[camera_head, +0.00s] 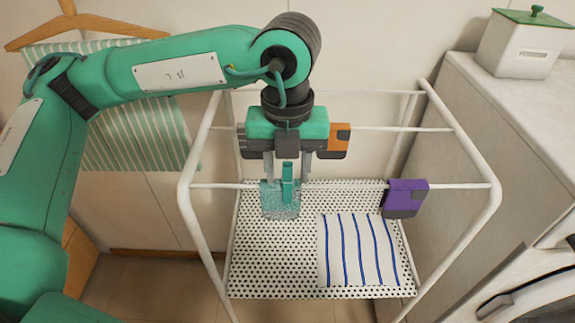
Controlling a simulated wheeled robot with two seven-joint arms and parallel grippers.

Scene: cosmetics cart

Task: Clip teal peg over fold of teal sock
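The speckled teal sock (270,204) hangs folded over the front rod of a white rack. The teal peg (287,185) stands upright at the sock's fold, over the rod, with its lower part in front of the sock. How firmly it grips the fold cannot be told. My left gripper (287,178) points down from above. Its two fingers are apart, one on each side of the peg, with visible gaps between them and the peg. My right gripper is not in view.
A purple and grey block-like piece (405,197) sits on the front rod at right. An orange and grey one (338,138) is behind my gripper. A blue-striped cloth (345,250) lies on the perforated shelf (270,270). The white rack frame (465,140) surrounds this space.

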